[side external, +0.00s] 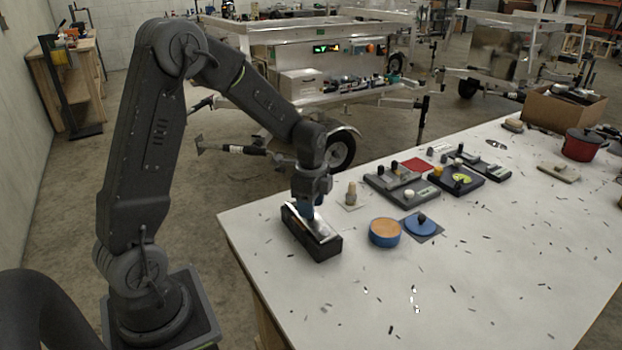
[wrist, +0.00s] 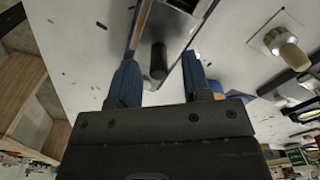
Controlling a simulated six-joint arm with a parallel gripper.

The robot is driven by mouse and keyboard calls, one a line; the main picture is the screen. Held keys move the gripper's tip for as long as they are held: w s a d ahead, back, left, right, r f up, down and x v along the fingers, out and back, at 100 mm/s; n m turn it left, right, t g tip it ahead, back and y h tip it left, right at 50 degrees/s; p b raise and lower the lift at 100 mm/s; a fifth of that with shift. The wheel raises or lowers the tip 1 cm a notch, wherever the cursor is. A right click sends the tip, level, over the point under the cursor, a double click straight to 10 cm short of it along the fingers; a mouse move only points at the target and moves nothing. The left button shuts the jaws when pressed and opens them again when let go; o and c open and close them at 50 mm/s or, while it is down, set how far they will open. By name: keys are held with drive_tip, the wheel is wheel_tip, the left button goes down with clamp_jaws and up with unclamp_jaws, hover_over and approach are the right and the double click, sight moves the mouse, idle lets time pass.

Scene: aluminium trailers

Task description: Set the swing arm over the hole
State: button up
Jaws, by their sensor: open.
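A long black box with a bright metal top (side external: 325,247) stands near the left edge of the white table. My gripper (side external: 308,212) is right over it, pointing down. In the wrist view, my gripper's two blue fingers (wrist: 159,64) are apart. A dark upright knob (wrist: 158,58) stands between them, with a visible gap on each side. It looks like the handle of the swing arm, but the arm itself is hard to make out. The metal top (wrist: 172,25) shows behind the knob, with a dark patch at the upper edge; I cannot tell whether this is the hole.
A wooden knob on a white plate (side external: 351,196) stands just right of the box. A round blue tub (side external: 384,233) and a blue disc (side external: 421,224) lie farther right. Grey and black fixtures (side external: 402,187) stand behind. The table's front is mostly clear, with scattered dark flecks.

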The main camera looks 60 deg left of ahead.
wheel_tip(320, 180, up, 12)
idle(0.4)
drive_tip(key=shift+d+r, duration=0.1)
drive_tip(key=shift+r, duration=0.05)
drive_tip(key=s+d+r+n+t, duration=0.2)
drive_tip(key=s+d+n, duration=0.3)
drive_tip(key=s, duration=0.4)
drive_tip(key=s+d+r+n+t, duration=0.2)
drive_tip(key=s+d+n+t, duration=0.1)
drive_tip(key=s+d+n, duration=0.3)
drive_tip(key=s+d, duration=0.2)
drive_tip(key=shift+s+d+r+t, duration=0.25)
drive_tip(key=shift+s+d+t, duration=0.05)
drive_tip(key=shift+s, duration=0.1)
